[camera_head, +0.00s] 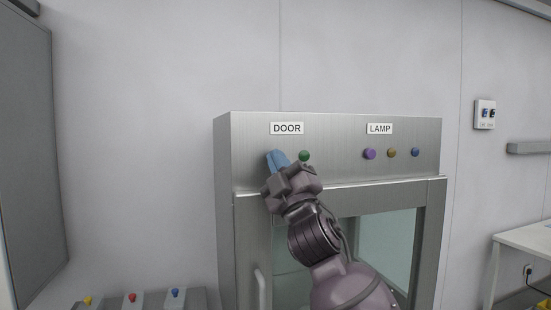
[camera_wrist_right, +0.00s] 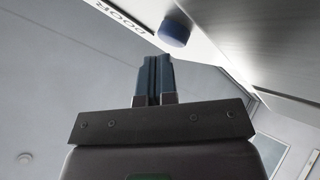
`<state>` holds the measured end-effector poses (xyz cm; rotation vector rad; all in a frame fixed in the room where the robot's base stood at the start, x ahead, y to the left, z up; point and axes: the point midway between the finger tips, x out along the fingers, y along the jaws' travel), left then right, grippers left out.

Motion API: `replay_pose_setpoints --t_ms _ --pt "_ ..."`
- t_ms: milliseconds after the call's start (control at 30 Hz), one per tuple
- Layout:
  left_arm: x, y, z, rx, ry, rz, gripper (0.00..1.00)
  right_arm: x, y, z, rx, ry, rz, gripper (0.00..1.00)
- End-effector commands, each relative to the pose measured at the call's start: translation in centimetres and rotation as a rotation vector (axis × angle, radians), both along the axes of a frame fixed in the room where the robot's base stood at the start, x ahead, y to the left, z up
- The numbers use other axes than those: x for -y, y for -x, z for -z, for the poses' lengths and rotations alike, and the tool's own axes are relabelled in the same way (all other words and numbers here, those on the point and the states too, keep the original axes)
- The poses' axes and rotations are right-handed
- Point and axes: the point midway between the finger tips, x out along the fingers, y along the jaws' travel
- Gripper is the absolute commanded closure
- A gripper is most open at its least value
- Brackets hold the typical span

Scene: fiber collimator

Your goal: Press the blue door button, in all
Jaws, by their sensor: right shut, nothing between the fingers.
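In the head view, the DOOR label (camera_head: 287,128) is on the metal cabinet's upper panel (camera_head: 335,132). My right gripper (camera_head: 277,160) is raised to the panel just below this label, its blue fingers shut and empty. It hides whatever part of the panel lies behind it. In the right wrist view, a round blue door button (camera_wrist_right: 174,29) sticks out beside the DOOR lettering. The shut fingertips (camera_wrist_right: 154,58) are just below the button in that picture and look slightly apart from it. My left gripper is not in view.
A green button (camera_head: 304,155) is right beside the gripper. Under the LAMP label (camera_head: 380,128) are a purple button (camera_head: 369,154), a yellowish one (camera_head: 391,153) and another blue one (camera_head: 415,152). A low panel with coloured knobs (camera_head: 132,298) stands at lower left, a white table (camera_head: 522,240) at right.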

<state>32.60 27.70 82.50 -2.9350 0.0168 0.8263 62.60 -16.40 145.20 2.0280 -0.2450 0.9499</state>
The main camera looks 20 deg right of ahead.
Motion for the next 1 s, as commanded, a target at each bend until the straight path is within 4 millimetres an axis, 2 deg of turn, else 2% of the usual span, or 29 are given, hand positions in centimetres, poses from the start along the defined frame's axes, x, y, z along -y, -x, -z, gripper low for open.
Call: replay_pose_setpoints --t_ms 600,1000 --pt "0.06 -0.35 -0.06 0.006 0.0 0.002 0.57 0.02 -0.58 -0.17 0.003 0.001 0.001 1.0" --pt "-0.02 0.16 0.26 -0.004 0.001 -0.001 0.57 0.07 -0.96 -0.41 0.008 0.003 0.001 1.0"
